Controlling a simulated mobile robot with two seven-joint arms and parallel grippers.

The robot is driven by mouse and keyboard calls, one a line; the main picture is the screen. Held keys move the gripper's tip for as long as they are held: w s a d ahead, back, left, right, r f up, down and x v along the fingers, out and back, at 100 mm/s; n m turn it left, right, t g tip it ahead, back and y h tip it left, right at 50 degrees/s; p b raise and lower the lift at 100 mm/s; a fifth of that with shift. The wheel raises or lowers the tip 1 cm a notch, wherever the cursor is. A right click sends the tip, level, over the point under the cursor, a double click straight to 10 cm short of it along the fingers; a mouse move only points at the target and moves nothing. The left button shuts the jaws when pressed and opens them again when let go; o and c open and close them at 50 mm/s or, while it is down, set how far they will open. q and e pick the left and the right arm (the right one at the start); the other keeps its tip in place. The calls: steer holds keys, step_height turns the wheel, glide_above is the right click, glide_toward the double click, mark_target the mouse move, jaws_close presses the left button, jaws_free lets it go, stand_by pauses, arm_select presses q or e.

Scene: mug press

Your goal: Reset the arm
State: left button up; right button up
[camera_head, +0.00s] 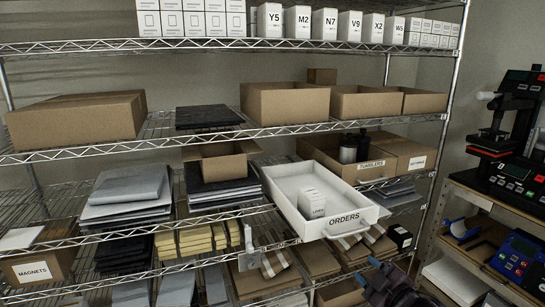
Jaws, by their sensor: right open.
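My right gripper (384,280) shows at the bottom edge, right of centre, as a dark shape with a bluish tip. It is open, with nothing seen in it, in front of the lower shelves and below the white ORDERS bin. Its lower part is cut off by the frame.
A wire shelf rack (215,146) holds cardboard boxes (285,104), stacked dark sheets (208,117) and a row of white lettered boxes (298,22). A bench with a red-and-black press (515,125) and a blue device (517,254) stands at right. Free space before the rack is narrow here.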

steer(key=s+d+f+m+g+h, duration=0.2)
steer(key=s+f+m, duration=0.3)
steer(key=s+f, duration=0.5)
steer(key=s+d+f+m+g+h, duration=0.1)
steer(key=s+d+f+m+h, duration=0.2)
steer(key=s+f+m, duration=0.3)
steer(key=s+f, duration=0.5)
steer(key=s, duration=0.6)
steer(key=shift+s+m+g+h, duration=0.2)
steer(key=shift+m+g+h, duration=0.1)
steer(key=shift+g+h, duration=0.1)
